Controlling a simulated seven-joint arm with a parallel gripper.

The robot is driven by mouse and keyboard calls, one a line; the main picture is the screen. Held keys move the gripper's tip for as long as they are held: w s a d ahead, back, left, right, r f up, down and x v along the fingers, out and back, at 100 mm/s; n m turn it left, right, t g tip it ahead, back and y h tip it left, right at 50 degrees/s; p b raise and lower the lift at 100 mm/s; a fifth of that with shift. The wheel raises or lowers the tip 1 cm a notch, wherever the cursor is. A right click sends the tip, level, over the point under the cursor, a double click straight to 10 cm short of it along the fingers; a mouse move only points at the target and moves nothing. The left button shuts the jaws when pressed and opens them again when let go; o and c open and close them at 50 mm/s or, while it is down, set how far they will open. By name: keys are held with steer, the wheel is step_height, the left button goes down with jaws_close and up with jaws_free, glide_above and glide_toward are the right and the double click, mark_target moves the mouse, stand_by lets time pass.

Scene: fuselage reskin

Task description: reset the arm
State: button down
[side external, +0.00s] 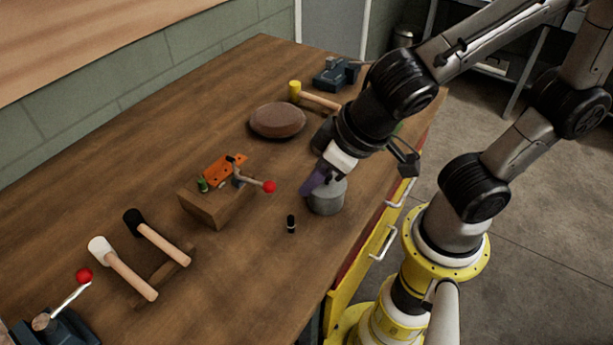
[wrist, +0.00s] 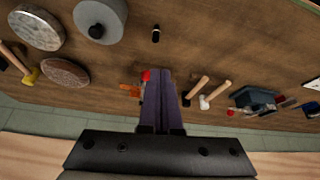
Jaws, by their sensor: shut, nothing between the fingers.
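My gripper (side external: 317,182) is above the wooden workbench (side external: 90,197), beside a grey cylinder (side external: 326,198) in the side view. Its purple fingers are together and empty. In the wrist view my gripper (wrist: 160,75) points over the bench with the fingers side by side. A wooden block (side external: 213,208) with an orange plate (side external: 223,170) and a red-knobbed clamp (side external: 268,186) stands left of the gripper. In the wrist view the fingers partly hide the block and clamp, with the red knob (wrist: 146,76) showing beside them.
A small black cylinder (side external: 291,223) stands near the grey cylinder. A brown disc (side external: 278,121), a yellow-headed mallet (side external: 318,99) and a blue vise (side external: 336,75) are at the back. White-headed (side external: 122,268) and black-headed (side external: 157,238) mallets lie front left. Bare wood lies between these groups.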

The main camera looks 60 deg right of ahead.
steer(key=w+d+r+m+t+h, duration=0.15)
steer(key=d+r+m, duration=0.35)
steer(key=d, duration=0.5)
steer(key=s+d+n+g, duration=0.1)
steer(key=s+d+n, duration=0.2)
steer(key=s, duration=0.4)
steer(key=shift+s+d+r+y, duration=0.15)
steer(key=shift+d+r+y, duration=0.15)
steer(key=shift+d, duration=0.35)
